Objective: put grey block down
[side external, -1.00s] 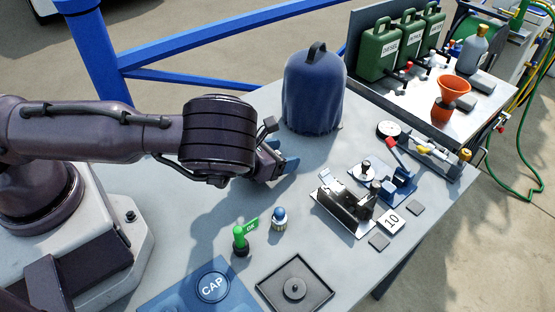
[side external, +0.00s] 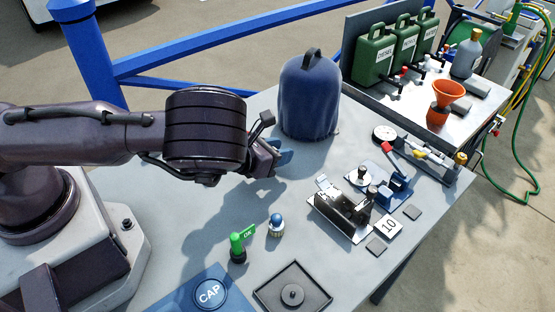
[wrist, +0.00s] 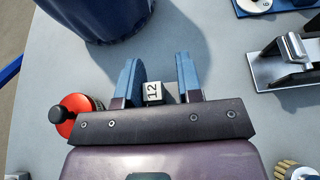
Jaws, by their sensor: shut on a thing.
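My gripper (side external: 268,158) is above the grey table, just below and left of the blue covered object. In the wrist view, its two blue fingers (wrist: 160,80) are shut on a small grey block (wrist: 153,93) with a pale face marked "12". The block sits between the fingers, nearer the left one, with a darker part beside it towards the right finger. In the side view the arm and fingers hide the block. Its height above the table is hard to tell.
The blue covered object (side external: 310,98) stands behind the gripper. A metal clamp device (side external: 343,212) is to the right, near a "10" tile (side external: 388,227) and grey tiles (side external: 376,247).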

